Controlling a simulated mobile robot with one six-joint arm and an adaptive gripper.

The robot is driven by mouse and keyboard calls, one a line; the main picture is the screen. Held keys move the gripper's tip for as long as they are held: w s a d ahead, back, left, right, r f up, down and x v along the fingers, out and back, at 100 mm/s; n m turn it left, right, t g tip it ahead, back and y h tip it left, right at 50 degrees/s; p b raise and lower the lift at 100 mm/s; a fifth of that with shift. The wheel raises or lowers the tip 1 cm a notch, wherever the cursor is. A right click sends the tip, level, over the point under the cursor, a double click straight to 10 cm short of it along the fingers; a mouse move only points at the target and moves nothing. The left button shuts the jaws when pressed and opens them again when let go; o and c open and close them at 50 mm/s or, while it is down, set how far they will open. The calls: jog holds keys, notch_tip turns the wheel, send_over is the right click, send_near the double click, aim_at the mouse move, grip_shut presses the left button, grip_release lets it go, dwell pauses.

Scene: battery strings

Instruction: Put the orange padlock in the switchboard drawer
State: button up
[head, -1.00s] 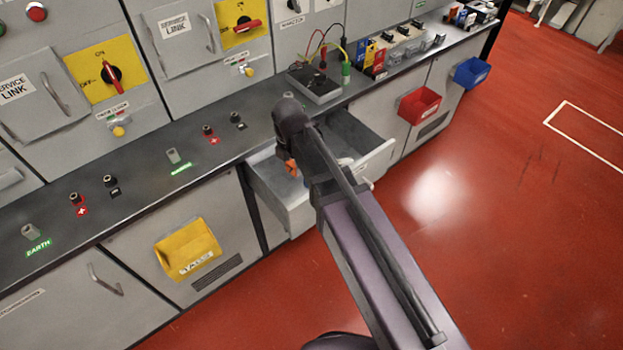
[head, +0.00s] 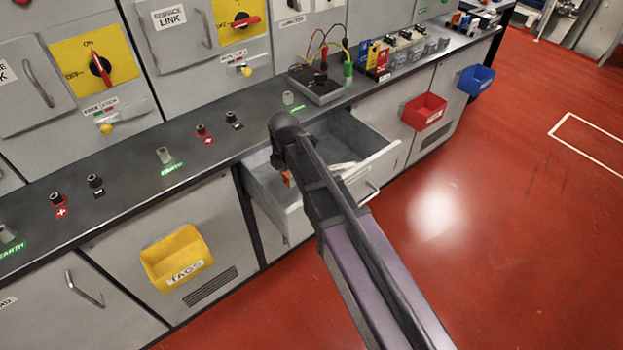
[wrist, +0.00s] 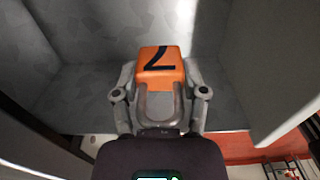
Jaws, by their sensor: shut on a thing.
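In the head view only a small orange part of the padlock (head: 287,178) shows beneath my arm. The switchboard drawer (head: 272,203) is pulled open under the worktop. My gripper is over the drawer's opening, and grey drawer walls surround the padlock in the wrist view. My arm hides part of the drawer. I cannot tell whether the padlock touches the drawer floor.
A yellow bin (head: 178,258) hangs left of the drawer, and red (head: 424,111) and blue (head: 476,79) bins hang right. The red floor (head: 480,240) in front is clear.

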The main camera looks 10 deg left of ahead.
jog(key=shift+f, duration=0.1)
jog(key=b, duration=0.6)
send_over(290, 205)
notch_tip(290, 205, down, 6)
jog(key=shift+f, duration=0.1)
jog(key=shift+f+b, duration=0.1)
jog(key=shift+b, duration=0.2)
jog(key=shift+f+b, duration=1.75)
jog(key=shift+f, duration=0.2)
jog(key=o, duration=1.2)
jog(key=shift+r, duration=0.1)
jog(key=shift+r, duration=0.1)
notch_tip(290, 205, up, 12)
jog(key=p, duration=1.2)
